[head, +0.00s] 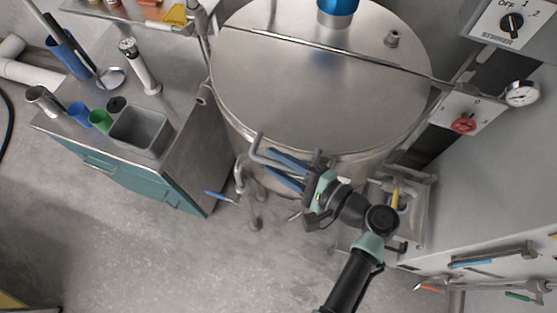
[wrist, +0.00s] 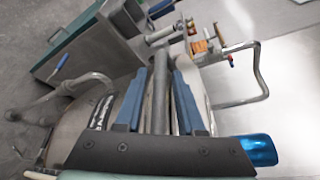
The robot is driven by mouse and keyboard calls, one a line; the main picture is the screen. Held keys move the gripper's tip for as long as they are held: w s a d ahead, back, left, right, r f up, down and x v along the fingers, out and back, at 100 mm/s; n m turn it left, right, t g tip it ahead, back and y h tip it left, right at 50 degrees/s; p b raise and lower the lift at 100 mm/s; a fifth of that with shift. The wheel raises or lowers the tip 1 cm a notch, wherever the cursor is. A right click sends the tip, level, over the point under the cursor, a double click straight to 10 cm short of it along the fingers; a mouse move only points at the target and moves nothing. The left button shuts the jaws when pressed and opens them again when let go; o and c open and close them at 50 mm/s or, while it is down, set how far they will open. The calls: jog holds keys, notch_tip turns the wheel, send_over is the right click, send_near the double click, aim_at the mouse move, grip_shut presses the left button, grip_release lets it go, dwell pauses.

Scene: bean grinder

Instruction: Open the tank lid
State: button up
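The tank (head: 240,125) is a large round steel vessel at the top middle of the head view. Its flat lid (head: 320,100) is down, with a seam bar across it and a blue cylinder (head: 338,10) at the back. A bent bar handle (head: 258,150) sticks out at the tank's front rim. My gripper (head: 286,168) is at this handle, with its two blue fingers apart. In the wrist view a grey bar (wrist: 160,85) runs between the fingers of my gripper (wrist: 160,100), with narrow gaps showing beside it. Contact with the bar cannot be told.
A steel-topped teal cabinet (head: 140,190) stands left, with a grey bin (head: 141,132) and cups on it. A control panel with a red knob (head: 463,124) and a gauge (head: 522,93) is at the right. Bare floor (head: 200,260) lies in front.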

grip_shut()
dwell(1.2)
